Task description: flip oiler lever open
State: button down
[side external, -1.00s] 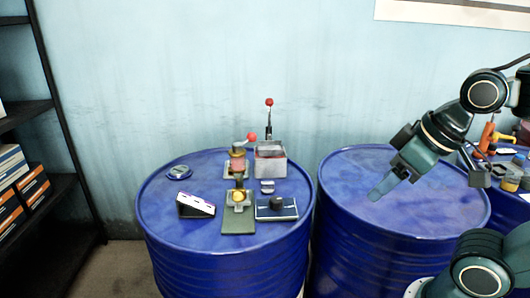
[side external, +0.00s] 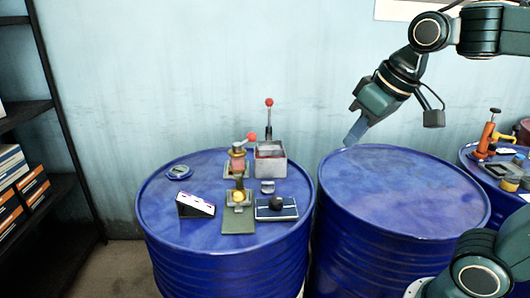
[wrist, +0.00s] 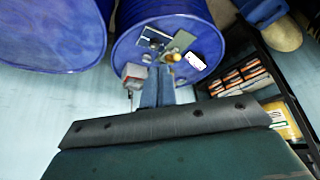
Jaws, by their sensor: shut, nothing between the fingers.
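The oiler (side external: 238,163), a small reddish cup with a brass-coloured top, stands on the left blue drum. Its lever with a red knob (side external: 252,136) sticks out to the upper right. My gripper (side external: 349,142) is shut and empty, above the back left of the right blue drum, well to the right of the oiler and apart from it. In the wrist view my closed fingers (wrist: 157,88) point toward the left drum's group of items. The oiler and its lever are too small there to make out clearly.
A grey box (side external: 271,165) stands beside the oiler, with an upright red-knobbed rod (side external: 269,120) behind it. A yellow-topped fixture (side external: 238,197), a dark blue tray (side external: 276,214) and a white-topped block (side external: 196,205) sit in front. The right drum's top (side external: 405,190) is clear.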

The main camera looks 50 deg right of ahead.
jog(key=w+d+r, duration=0.2)
jog(key=w+r, duration=0.3)
jog(key=w, duration=0.5)
jog(key=m+g, duration=0.1)
jog(key=m, duration=0.1)
send_over(248, 139)
jog(key=w+d, duration=0.2)
notch_tip(248, 139, down, 5)
jog(key=shift+w+d+f+h, duration=0.15)
jog(key=shift+w+f+h, duration=0.05)
jog(key=shift+w+h, duration=0.15)
jog(key=shift+f, duration=0.1)
notch_tip(248, 139, down, 10)
jog(key=shift+s, duration=0.25)
dwell(0.5)
